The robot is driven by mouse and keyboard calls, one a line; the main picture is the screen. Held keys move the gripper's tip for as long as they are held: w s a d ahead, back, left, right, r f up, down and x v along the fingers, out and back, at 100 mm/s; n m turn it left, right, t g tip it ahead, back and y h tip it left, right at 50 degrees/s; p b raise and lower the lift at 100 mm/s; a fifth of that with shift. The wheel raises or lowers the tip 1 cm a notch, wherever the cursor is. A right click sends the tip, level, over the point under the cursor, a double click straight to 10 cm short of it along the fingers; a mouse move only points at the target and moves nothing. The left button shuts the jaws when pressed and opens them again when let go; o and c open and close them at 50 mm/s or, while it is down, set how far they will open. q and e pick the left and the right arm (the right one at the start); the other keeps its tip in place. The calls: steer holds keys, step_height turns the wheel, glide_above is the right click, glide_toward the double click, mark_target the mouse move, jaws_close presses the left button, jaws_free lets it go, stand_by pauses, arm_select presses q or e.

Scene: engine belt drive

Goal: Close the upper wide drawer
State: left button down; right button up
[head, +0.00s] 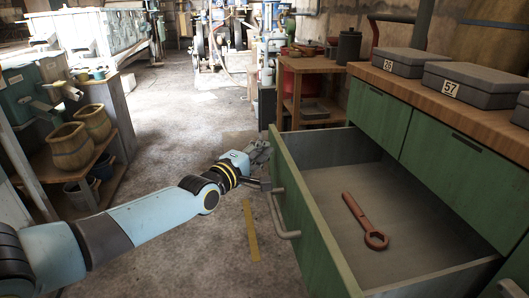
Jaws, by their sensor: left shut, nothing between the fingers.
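The upper wide drawer (296,224) is green and stands pulled well out from the cabinet on the right, its front panel facing left. A metal bar handle (281,214) is on its front. A reddish-brown wrench (364,221) with a ring end lies on the drawer's bare grey floor. My left gripper (262,156) is shut and empty, just left of the far part of the drawer front, beyond the handle. I cannot tell whether it touches the front. My right gripper is not in view.
The cabinet's wooden top (453,108) holds several grey lidded boxes, two labelled 26 and 57. A wooden shelf unit (302,88) stands just behind the drawer. The concrete floor (180,115) between is mostly clear.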

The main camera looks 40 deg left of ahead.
arm_select(q)
steer(key=shift+w+d, duration=0.15)
steer(key=shift+w, duration=0.05)
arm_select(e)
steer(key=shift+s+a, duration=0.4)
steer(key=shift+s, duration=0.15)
arm_select(q)
steer(key=shift+d, duration=0.1)
